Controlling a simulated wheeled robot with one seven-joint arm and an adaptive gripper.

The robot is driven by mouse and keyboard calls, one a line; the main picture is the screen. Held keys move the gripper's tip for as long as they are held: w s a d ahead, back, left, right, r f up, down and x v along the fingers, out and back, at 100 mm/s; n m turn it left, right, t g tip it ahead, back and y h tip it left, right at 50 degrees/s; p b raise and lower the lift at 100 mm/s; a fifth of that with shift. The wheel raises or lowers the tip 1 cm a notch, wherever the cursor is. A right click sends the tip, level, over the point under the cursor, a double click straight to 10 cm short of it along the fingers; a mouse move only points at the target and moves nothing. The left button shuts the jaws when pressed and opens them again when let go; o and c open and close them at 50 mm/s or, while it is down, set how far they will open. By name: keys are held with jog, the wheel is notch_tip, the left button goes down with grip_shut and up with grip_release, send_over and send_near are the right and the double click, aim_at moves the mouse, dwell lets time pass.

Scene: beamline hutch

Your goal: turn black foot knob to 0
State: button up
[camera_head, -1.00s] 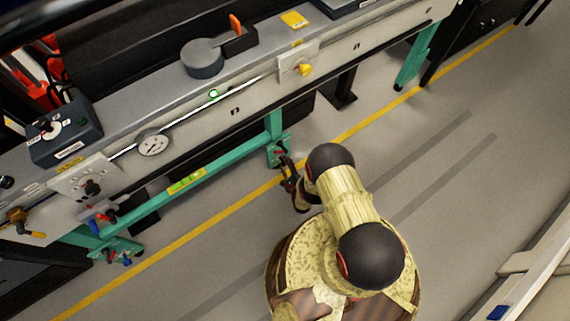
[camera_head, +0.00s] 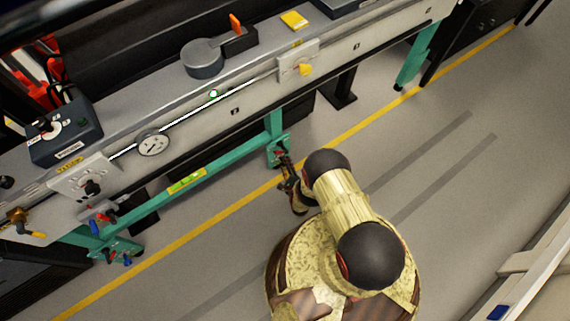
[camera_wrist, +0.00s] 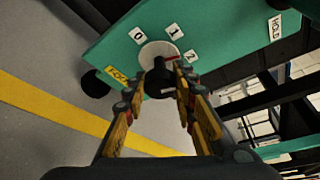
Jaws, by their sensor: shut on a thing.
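The black foot knob (camera_wrist: 160,82) sits on a pale round disc (camera_wrist: 153,52) on a teal foot plate (camera_wrist: 112,42). Labels 0 (camera_wrist: 137,35), 1 (camera_wrist: 174,31) and 2 (camera_wrist: 190,56) stand around the disc. A small red mark by the knob lies on the side of label 2. My gripper (camera_wrist: 158,85) has its two fingers on either side of the knob and is shut on it. In the head view my gripper (camera_head: 287,170) is low at the teal leg's foot (camera_head: 279,149), and the knob cannot be made out there.
A HOLD label (camera_wrist: 275,28) and a yellow tag (camera_wrist: 117,73) are on the teal plate. A teal crossbar (camera_head: 165,193) runs left of my gripper, under the grey bench (camera_head: 140,98). A yellow floor line (camera_head: 215,214) passes by the foot. Open floor lies to the right.

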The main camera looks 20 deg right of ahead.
jog(key=shift+n+t+h, duration=0.5)
jog(key=shift+n+t, duration=0.1)
jog(key=shift+n, duration=0.8)
jog(key=o, duration=1.2)
jog(key=shift+c, duration=0.2)
